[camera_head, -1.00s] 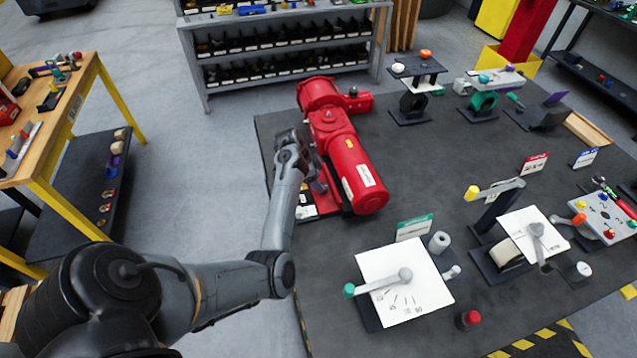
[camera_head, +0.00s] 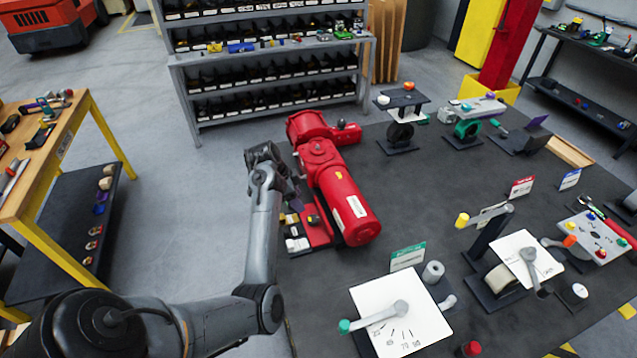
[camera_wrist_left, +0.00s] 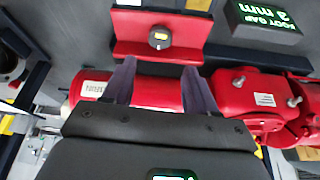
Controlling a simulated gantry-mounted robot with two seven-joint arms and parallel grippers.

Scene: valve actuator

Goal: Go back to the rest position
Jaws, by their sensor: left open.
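My left gripper (camera_head: 291,190) is at the left side of the red valve actuator (camera_head: 345,196). Its wrist is bent over at the top of the grey forearm, and the actuator stands just to its right. In the left wrist view the gripper's two purple-grey fingers (camera_wrist_left: 160,85) are apart with nothing held between them. Whether the fingertips touch the actuator is hard to tell. My right gripper is not in view.
The dark worktable (camera_head: 445,185) carries a white dial plate with a lever (camera_head: 398,318), a second lever stand (camera_head: 525,258) and a red button (camera_head: 472,348). A grey bin shelf (camera_head: 270,75) stands behind, a wooden bench (camera_head: 75,135) at the left. Open floor lies between bench and worktable.

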